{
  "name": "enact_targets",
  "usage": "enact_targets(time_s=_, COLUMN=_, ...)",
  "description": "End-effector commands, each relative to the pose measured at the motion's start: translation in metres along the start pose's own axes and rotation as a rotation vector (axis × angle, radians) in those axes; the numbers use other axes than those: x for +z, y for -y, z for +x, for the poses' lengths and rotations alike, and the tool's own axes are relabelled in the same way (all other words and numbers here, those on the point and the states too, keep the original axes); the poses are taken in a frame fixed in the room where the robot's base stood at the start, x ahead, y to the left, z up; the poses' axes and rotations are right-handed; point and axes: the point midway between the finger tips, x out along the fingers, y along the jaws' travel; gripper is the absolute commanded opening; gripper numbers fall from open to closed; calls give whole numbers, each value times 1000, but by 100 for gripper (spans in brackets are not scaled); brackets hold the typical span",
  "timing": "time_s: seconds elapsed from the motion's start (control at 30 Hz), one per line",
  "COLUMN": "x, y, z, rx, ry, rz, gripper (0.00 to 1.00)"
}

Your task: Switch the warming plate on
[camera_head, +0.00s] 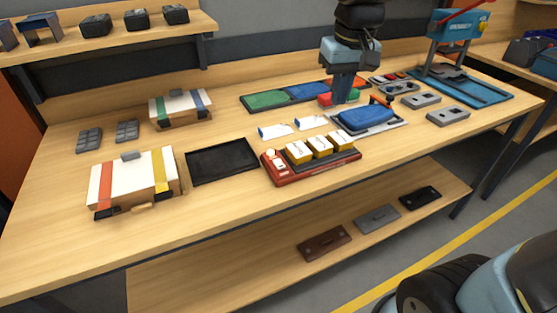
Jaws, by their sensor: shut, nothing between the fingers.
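A red-based unit with a dark top, which looks like the warming plate (310,175), sits at the front middle of the workbench. Several yellow-and-white boxes (322,147) stand in a row on it. A pale round knob or button (271,154) shows at its left end; its on or off state cannot be read. My gripper (343,102) points down over the back middle of the bench, behind and right of the unit and apart from it. It is shut and empty. Its fingertips are small and partly merge with the things behind them.
A black tray (222,162) and a striped box (133,181) stand left. A blue press (455,55) stands back right. The bench's front edge is clear.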

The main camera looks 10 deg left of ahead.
Motion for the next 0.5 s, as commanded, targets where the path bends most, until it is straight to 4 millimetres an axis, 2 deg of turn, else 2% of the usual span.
enact_targets(time_s=0.1, x=-15, y=27, z=13, rx=-8, ry=46, rz=-51, gripper=0)
enact_targets(time_s=0.3, x=-31, y=69, z=33, rx=-17, ry=109, rz=-122, gripper=0)
enact_targets(time_s=0.5, x=-38, y=96, z=46, rx=-21, ry=147, rz=-164, gripper=0)
